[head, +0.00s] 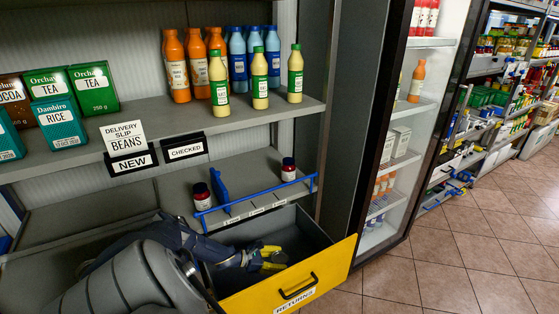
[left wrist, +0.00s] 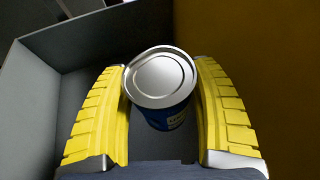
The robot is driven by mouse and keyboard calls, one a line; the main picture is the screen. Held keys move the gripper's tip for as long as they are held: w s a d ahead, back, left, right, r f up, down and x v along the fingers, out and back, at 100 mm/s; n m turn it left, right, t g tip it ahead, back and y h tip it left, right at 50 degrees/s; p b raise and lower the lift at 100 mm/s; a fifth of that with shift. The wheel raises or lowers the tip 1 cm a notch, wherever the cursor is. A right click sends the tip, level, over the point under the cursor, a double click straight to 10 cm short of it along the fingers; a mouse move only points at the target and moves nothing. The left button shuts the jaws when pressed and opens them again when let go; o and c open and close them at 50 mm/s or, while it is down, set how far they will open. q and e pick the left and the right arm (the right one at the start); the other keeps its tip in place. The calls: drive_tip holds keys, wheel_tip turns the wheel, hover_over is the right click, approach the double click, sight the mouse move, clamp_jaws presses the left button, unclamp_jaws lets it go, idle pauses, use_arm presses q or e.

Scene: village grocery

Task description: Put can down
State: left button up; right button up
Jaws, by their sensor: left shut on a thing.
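My left gripper (head: 272,259) reaches down into the open returns drawer (head: 340,262), which has a yellow front. In the left wrist view the gripper's yellow fingers (left wrist: 163,112) are shut on a blue can (left wrist: 165,118) with a silver lid (left wrist: 160,77). The can is upright between the fingers, with the drawer's grey walls and floor around it. I cannot tell whether its base touches the drawer floor. In the head view the can is hidden or too small to make out. My right gripper is not in view.
Above the drawer is a shelf with a blue rail (head: 258,196) and two dark jars (head: 202,196) (head: 288,169). A fridge (head: 408,130) stands to the right.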

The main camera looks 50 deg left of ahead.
use_arm(q)
drive_tip(key=shift+f, duration=1.55)
drive_tip(key=shift+f, duration=0.1)
drive_tip(key=shift+f, duration=0.25)
drive_tip(key=shift+w+a+f, duration=0.1)
drive_tip(key=shift+w+f, duration=0.1)
drive_tip(key=shift+f, duration=0.6)
drive_tip(key=shift+s+f, duration=0.15)
drive_tip(key=shift+f, duration=0.55)
drive_tip(key=o, duration=1.6)
